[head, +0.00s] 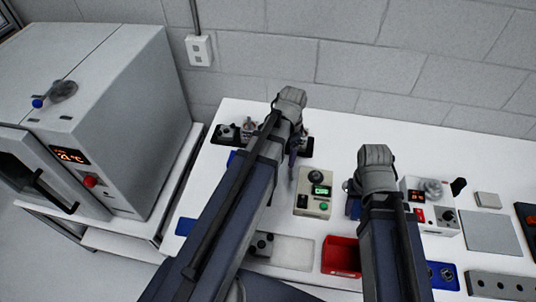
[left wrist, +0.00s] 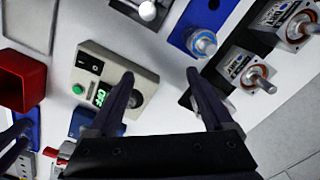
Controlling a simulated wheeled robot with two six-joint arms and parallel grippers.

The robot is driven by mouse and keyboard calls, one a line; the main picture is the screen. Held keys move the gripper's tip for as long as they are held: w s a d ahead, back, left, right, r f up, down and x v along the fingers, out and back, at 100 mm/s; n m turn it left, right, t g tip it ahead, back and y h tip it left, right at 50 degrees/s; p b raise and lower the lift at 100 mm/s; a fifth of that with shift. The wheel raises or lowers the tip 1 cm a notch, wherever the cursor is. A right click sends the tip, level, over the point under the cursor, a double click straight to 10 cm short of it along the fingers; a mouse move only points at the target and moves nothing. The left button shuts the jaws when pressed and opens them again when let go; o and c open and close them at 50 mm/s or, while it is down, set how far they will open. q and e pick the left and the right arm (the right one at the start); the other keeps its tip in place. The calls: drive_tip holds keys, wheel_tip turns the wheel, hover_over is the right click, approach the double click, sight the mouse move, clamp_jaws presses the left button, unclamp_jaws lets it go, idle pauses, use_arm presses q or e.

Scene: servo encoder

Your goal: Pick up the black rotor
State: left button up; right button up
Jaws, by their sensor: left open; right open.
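I cannot single out the black rotor for certain. A black round part (head: 317,176) sits at the top of a beige tester box (head: 302,206); in the left wrist view it is partly behind a finger. A black tray (head: 221,141) holds several silver motors, seen larger at right in the left wrist view (left wrist: 246,73). My left gripper (left wrist: 163,88) is open and empty above the white table, between the tester and the motors. My right gripper (head: 353,188) is right of the tester, its fingers mostly hidden by its arm; dark fingers also show at the left wrist view's lower left.
A red bin (head: 341,258) stands in front of the tester. A white device with a red display (head: 433,212) and a grey plate (head: 490,232) lie to the right. A large grey oven (head: 130,90) stands at left. The wall closes off the back.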

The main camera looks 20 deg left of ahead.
use_arm(q)
drive_tip(key=shift+m, duration=0.9)
drive_tip(key=a, duration=0.2)
drive_tip(key=w+a, duration=0.1)
drive_tip(key=a, duration=0.1)
drive_tip(key=w+a+r, duration=0.1)
drive_tip(key=a, duration=0.1)
drive_tip(key=shift+w+a+r+p, duration=0.1)
drive_tip(key=shift+w+a+p, duration=0.05)
drive_tip(key=shift+a+p, duration=0.15)
wheel_tip(320, 180, down, 8)
drive_tip(key=b, duration=0.8)
use_arm(e)
wheel_tip(320, 180, down, 7)
drive_tip(key=shift+r, duration=0.15)
use_arm(q)
drive_tip(key=shift+r, duration=0.1)
drive_tip(key=shift+c, duration=0.2)
use_arm(e)
drive_tip(key=shift+r, duration=0.1)
use_arm(q)
clamp_jaws()
